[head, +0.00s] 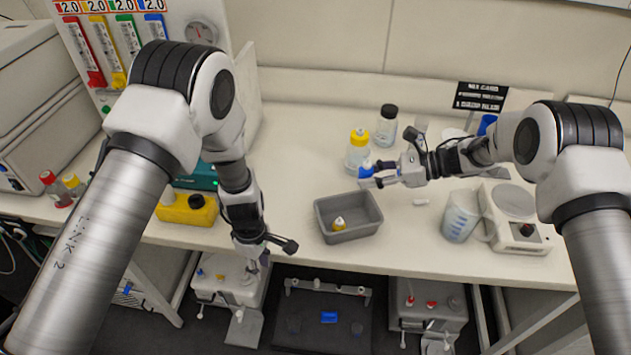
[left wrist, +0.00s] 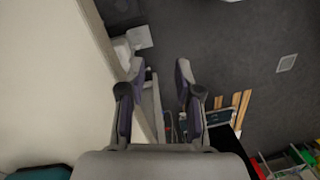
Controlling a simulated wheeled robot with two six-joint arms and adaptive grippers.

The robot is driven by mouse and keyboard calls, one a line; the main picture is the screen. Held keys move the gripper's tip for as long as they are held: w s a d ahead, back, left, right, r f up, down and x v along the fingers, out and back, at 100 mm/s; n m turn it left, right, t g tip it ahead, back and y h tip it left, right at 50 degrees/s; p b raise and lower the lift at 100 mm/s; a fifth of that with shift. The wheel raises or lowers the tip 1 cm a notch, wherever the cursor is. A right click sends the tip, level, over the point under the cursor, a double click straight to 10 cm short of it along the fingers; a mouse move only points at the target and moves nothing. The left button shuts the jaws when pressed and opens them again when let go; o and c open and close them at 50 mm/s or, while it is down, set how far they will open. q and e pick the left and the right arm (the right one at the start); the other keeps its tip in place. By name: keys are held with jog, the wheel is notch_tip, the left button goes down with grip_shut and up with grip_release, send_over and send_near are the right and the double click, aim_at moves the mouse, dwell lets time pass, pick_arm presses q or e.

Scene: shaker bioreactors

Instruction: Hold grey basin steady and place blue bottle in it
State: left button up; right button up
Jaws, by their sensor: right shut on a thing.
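The grey basin (head: 332,236) stands on the bench near its front edge. My right gripper (head: 374,178) is shut on the blue bottle (head: 366,170), just above and behind the basin's back rim; the fingers hide part of the bottle. My left gripper (head: 262,255) hangs at the bench's front edge, left of the basin and apart from it. In the left wrist view its two fingers (left wrist: 160,80) are spread with nothing between them; the basin is not in that view.
Behind the basin stand a yellow-capped bottle (head: 358,150) and a black-capped bottle (head: 387,126). A beaker (head: 460,216) and a white hotplate device (head: 518,218) are at the right. A yellow block (head: 186,209) sits at the left.

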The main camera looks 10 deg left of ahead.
aim_at(318, 220)
pick_arm(q)
jog(key=w+d+r+n, duration=0.1)
jog(key=w+d+r, duration=0.1)
jog(key=w+d+r+n+h, duration=0.1)
jog(key=w+d+r, duration=0.1)
jog(key=shift+w+r, duration=0.25)
jog(key=shift+w, duration=0.15)
jog(key=shift+w+d+r+m, duration=0.3)
jog(key=shift+w+d+r, duration=0.15)
jog(key=shift+w+r, duration=0.15)
jog(key=shift+w+d+r+m, duration=0.3)
jog(key=shift+w+d+r, duration=0.15)
jog(key=shift+w, duration=0.15)
jog(key=w+d+r+m+t, duration=0.1)
jog(key=w+d+r+m, duration=0.4)
jog(key=w+r+m, duration=0.45)
jog(key=shift+m, duration=0.85)
jog(key=f, duration=0.9)
jog(key=s+d+f, duration=0.1)
jog(key=f, duration=0.4)
grip_shut()
